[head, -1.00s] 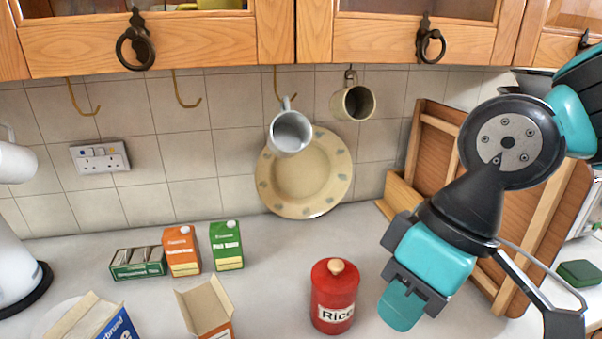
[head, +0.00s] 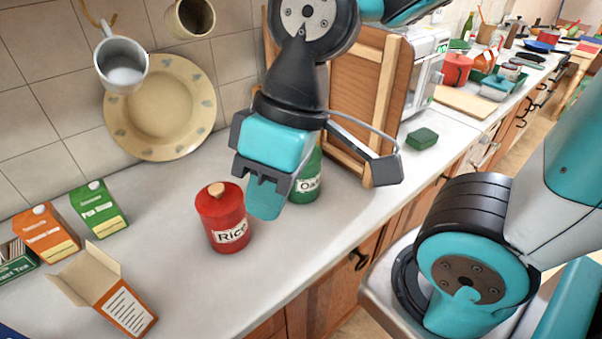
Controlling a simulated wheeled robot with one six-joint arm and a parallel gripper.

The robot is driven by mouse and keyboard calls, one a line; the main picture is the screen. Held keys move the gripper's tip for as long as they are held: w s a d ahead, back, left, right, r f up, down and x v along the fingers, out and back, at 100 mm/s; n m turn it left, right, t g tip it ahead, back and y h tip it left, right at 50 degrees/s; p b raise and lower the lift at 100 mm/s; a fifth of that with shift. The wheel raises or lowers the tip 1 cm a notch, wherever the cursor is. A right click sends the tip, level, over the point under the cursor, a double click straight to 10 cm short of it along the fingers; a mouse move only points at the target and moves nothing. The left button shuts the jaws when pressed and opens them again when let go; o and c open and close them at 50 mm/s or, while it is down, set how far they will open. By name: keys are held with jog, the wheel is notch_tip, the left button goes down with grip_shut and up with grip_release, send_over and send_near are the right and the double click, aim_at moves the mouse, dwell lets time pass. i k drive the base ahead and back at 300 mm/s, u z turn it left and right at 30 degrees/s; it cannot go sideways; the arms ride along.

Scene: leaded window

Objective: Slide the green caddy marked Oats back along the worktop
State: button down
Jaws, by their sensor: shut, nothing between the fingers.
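The green caddy (head: 307,184) marked Oats stands upright on the worktop (head: 185,272), just right of the red Rice caddy. Its upper and left parts are hidden behind my gripper. My gripper (head: 265,205) is shut and empty, fingers pointing down, in front of the green caddy's left side in the picture. I cannot tell whether it touches the caddy.
The red Rice caddy (head: 224,217) stands close to the left of my gripper. A wooden rack (head: 345,100) stands behind the green caddy. Cartons (head: 100,207) and an open box (head: 110,290) are at left. A green sponge (head: 422,139) lies to the right.

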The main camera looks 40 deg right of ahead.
aim_at(306, 189)
jog(key=z, duration=0.45)
jog(key=k, duration=0.7)
jog(key=z, duration=0.6)
